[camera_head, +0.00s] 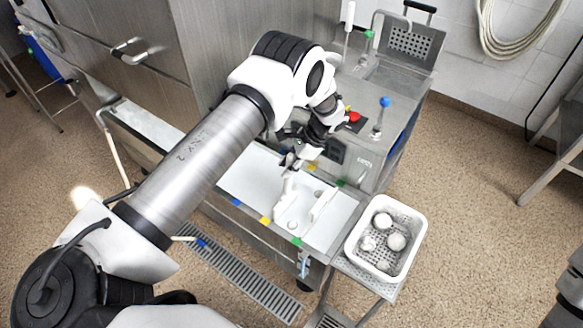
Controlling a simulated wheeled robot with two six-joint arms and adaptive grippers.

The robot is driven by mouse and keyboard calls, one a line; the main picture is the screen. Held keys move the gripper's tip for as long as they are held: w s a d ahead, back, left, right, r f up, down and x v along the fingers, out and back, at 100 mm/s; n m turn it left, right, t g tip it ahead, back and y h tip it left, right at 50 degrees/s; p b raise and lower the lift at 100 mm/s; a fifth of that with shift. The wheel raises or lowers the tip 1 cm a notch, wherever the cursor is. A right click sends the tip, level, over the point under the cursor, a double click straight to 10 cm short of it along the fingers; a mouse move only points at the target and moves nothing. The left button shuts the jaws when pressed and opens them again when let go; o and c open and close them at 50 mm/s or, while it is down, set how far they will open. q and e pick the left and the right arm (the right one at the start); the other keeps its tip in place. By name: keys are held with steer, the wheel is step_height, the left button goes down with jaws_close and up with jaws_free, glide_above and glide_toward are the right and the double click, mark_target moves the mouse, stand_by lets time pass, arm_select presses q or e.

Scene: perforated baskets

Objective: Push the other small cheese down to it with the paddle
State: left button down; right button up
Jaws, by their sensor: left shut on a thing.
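My left gripper (293,160) is over the steel worktable, shut on a white paddle (289,187) that points down toward the table. The paddle's lower end is close to a white board or chute (322,205) with a raised side. A small round white thing, perhaps a small cheese (293,225), is near the board's front end. A white perforated basket (420,232) at the right holds several round white cheeses, among them one cheese (397,242) at the right. White on white makes contact between paddle and cheese hard to tell. My right gripper is out of view.
A steel machine with a red button (354,117) and a blue-knobbed lever (384,102) stands behind the worktable. Coloured marks line the table edge. A floor drain grate (240,280) runs in front. The basket rests on a small stand.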

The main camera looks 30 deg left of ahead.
arm_select(q)
steer(key=shift+w+a+r+p, duration=0.1)
steer(key=shift+a+r+p, duration=0.05)
steer(key=shift+r+p, duration=0.15)
steer(key=shift+a+r+p, duration=0.15)
steer(key=shift+r, duration=0.25)
step_height(320, 180, up, 11)
steer(key=p, duration=0.6)
steer(key=shift+p, duration=0.35)
steer(key=shift+f, duration=0.2)
stand_by(0.7)
